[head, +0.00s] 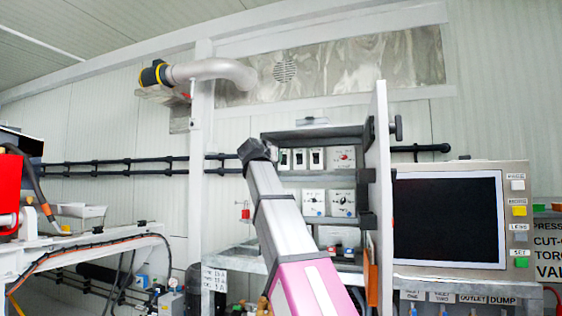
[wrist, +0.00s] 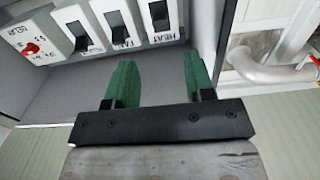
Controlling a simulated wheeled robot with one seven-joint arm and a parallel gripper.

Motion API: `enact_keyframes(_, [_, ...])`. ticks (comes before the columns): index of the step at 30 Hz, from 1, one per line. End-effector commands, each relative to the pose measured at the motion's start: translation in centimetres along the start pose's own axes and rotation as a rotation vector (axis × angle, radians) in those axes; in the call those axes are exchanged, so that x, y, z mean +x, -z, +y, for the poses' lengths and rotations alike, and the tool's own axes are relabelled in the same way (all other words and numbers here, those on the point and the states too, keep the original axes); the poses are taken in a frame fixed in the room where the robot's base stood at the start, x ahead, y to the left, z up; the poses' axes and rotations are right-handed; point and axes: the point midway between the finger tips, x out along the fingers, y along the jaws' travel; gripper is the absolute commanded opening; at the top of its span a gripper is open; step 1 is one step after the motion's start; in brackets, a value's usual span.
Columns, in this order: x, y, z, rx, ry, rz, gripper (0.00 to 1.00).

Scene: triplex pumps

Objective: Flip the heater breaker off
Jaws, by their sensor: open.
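The heater breaker, labelled HEAT (wrist: 162,16), is a black rocker on a white plate at the top of the wrist view. Its label reads upside down there. In the head view it appears to be the leftmost breaker (head: 284,158) in the open panel box. I cannot tell its on or off position. My gripper (wrist: 156,62) has two green fingers spread apart with nothing between them. They point toward the HEAT plate and appear short of it. In the head view my arm rises to the box's left edge, and the fingers cannot be made out.
The FAN breaker (wrist: 119,32) and another breaker (wrist: 80,38) sit beside HEAT, then a red knob (wrist: 32,48). The box's open door (head: 379,190) stands at its right, beside a dark-screened monitor (head: 447,218). A grey pipe (wrist: 270,68) lies right of the box wall in the wrist view.

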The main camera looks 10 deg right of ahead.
Motion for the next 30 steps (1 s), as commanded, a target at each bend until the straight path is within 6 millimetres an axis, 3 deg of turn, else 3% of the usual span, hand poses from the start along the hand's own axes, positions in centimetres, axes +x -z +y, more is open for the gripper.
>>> enact_keyframes(9, [5.8, 0.1, -0.1, 0.001, -0.002, 0.0, 0.49])
enact_keyframes(15, [8.4, 0.1, -0.1, 0.001, -0.002, 0.001, 0.49])
enact_keyframes(21, [9.6, 0.1, 0.0, 0.001, -0.001, 0.003, 0.49])
enact_keyframes(30, [9.7, 0.0, 0.0, 0.001, -0.001, 0.002, 0.46])
